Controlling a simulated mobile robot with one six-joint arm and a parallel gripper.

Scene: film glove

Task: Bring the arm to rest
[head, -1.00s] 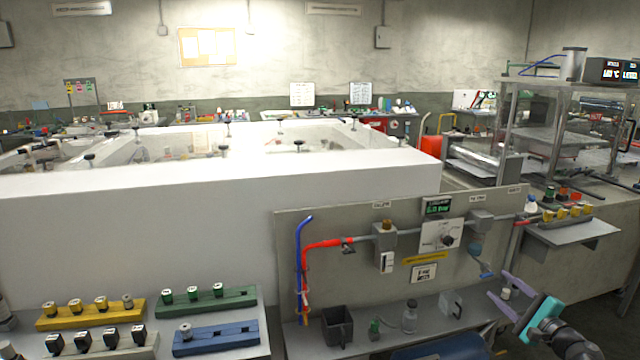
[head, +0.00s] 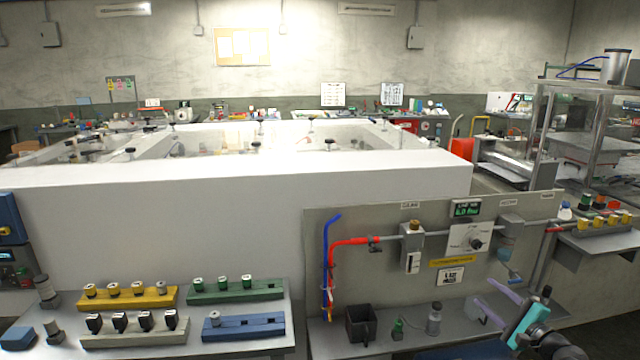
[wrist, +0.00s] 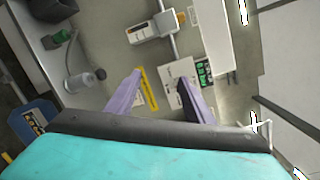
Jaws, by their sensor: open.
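My gripper (head: 490,298) is at the lower right of the head view, in front of the panel with pipes and a gauge. It has two purple fingers spread apart on a teal body. In the wrist view my gripper (wrist: 162,82) shows both fingers apart with nothing between them. The panel (head: 385,275) and its yellow label lie beyond the fingertips. I cannot tell how far the fingertips are from the panel.
A shelf below the panel holds a dark square cup (head: 361,324), a small green bottle (head: 397,330) and a grey bottle (head: 433,319). Racks in yellow (head: 150,300), green (head: 237,291) and blue (head: 243,328) stand at lower left. A white-walled enclosure (head: 240,210) stands behind.

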